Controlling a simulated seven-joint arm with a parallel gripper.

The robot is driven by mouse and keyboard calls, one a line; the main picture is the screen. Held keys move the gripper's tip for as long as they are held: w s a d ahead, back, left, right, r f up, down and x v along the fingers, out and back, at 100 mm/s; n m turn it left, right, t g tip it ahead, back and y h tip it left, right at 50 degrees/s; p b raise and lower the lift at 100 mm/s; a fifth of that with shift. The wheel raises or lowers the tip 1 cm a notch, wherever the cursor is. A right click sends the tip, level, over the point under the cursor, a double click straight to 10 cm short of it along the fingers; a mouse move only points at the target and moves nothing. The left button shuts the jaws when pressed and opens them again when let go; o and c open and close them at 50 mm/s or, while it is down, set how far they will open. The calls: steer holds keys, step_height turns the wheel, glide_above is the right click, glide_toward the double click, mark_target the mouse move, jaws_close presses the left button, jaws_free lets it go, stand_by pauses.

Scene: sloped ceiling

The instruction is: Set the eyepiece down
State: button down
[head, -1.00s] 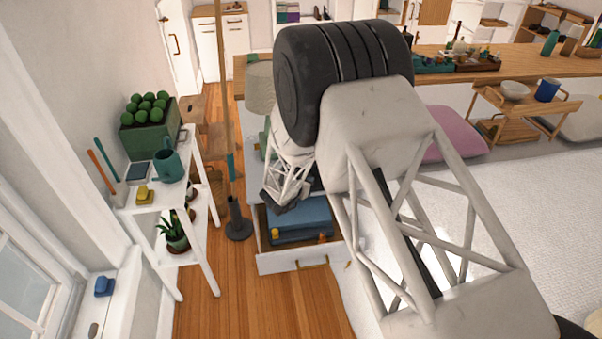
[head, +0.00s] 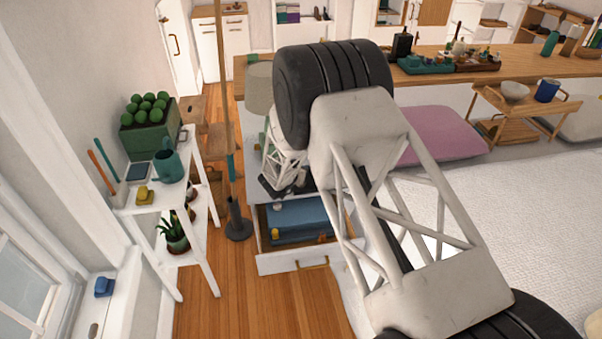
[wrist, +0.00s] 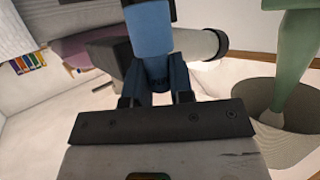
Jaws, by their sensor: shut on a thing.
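The eyepiece cannot be made out there. I cannot tell how high it is held, and my arm hides the cabinet's right part.
The open drawer (head: 290,264) holds a blue folded or boxed thing (head: 297,218) and small yellow and orange items. A lamp with a pale shade (head: 259,88) and green base (wrist: 295,70) stands close to my gripper. A white shelf stand (head: 190,225) is at left.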

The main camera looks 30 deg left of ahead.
steer(key=shift+w+a, duration=0.4)
steer(key=shift+a, duration=0.05)
steer(key=shift+w+a+f, duration=0.15)
steer(key=shift+w+f, duration=0.05)
steer(key=shift+f, duration=1.4)
steer(key=shift+f, duration=0.15)
steer(key=c, duration=1)
jaws_free()
steer(key=v, duration=0.7)
steer(key=shift+s+r, duration=0.25)
steer(key=shift+s, duration=0.1)
